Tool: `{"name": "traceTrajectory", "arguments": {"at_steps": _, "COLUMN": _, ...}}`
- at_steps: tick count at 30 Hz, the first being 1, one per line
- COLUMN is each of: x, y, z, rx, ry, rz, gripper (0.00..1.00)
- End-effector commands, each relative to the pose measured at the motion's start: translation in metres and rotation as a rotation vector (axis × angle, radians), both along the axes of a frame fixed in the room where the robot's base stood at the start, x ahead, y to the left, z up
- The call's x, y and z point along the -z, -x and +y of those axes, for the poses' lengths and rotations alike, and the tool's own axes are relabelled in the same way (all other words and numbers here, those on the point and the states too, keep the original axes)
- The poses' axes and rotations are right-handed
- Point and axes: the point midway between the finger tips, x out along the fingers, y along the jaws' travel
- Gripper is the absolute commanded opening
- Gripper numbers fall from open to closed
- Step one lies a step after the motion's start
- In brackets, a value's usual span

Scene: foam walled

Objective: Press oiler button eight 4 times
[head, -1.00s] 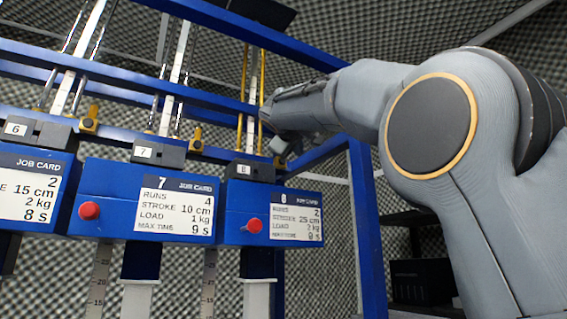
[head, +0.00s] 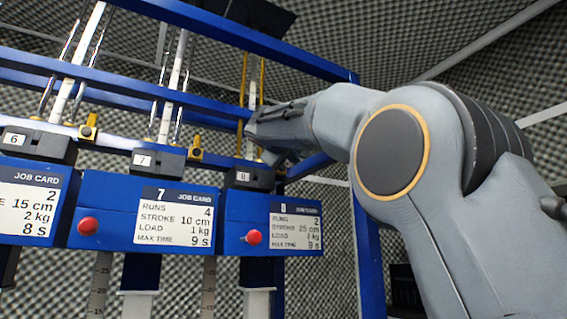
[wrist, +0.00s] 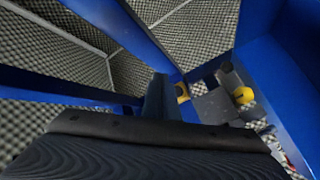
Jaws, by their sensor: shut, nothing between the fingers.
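Unit eight (head: 232,207) is a blue box at the right end of the row, with a black block labelled 8 (head: 243,176), a job card and a red knob (head: 254,237). Brass-coloured oilers stand behind units six (head: 87,132) and seven (head: 195,148). The oiler of unit eight cannot be made out in the head view, where my gripper (head: 270,156) is close by. In the wrist view a round yellow part (wrist: 243,96) and a smaller yellow part (wrist: 182,93) show right of my gripper (wrist: 160,85); I cannot tell which is the button. My gripper is shut and empty; contact is unclear.
Blue frame beams (head: 180,95) run behind the units, with upright rods and white rails. A blue post (head: 368,250) stands right of unit eight. In the wrist view blue beams (wrist: 120,30) pass close around my gripper. Foam walls lie behind.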

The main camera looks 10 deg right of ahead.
Motion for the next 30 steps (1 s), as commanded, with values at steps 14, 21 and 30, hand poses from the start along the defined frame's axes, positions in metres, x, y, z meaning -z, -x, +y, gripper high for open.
{"name": "traceTrajectory", "arguments": {"at_steps": 14, "x": 0.0, "y": -0.041, "z": 0.013, "rx": -0.001, "ry": 0.0, "rz": 0.001, "gripper": 0.0}}
{"name": "traceTrajectory", "arguments": {"at_steps": 21, "x": 0.0, "y": -0.042, "z": 0.014, "rx": 0.0, "ry": 0.0, "rz": 0.0, "gripper": 0.0}}
{"name": "traceTrajectory", "arguments": {"at_steps": 30, "x": 0.0, "y": -0.042, "z": 0.014, "rx": 0.0, "ry": 0.0, "rz": 0.0, "gripper": 0.0}}
